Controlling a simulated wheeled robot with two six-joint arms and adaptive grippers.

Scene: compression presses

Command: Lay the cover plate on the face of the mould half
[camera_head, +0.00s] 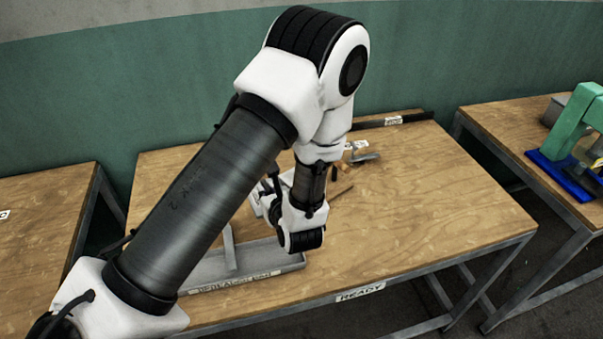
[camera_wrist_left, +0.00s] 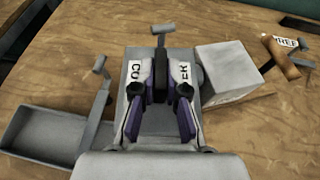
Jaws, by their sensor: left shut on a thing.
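My left gripper (camera_wrist_left: 160,82) is shut at the middle of a grey plate (camera_wrist_left: 133,88), whose white label reads "CO...ER" on either side of the fingers. The part between the fingertips is dark and mostly covered by them. The plate's underside is hidden, so I cannot tell whether it is touching what lies below. In the head view the left wrist (camera_head: 302,215) is over the near-left part of the middle table, and my arm hides most of the gripper. A pale grey block (camera_wrist_left: 235,72) stands right of the plate; I cannot tell whether it is the mould half.
A shallow grey tray (camera_wrist_left: 40,142) lies to the left, with a grey T-shaped piece (camera_wrist_left: 99,68) by it. Another T-shaped piece (camera_wrist_left: 162,32) stands beyond the plate. A wooden-handled tool (camera_wrist_left: 282,58) lies at right. The table's right side (camera_head: 440,200) is clear.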

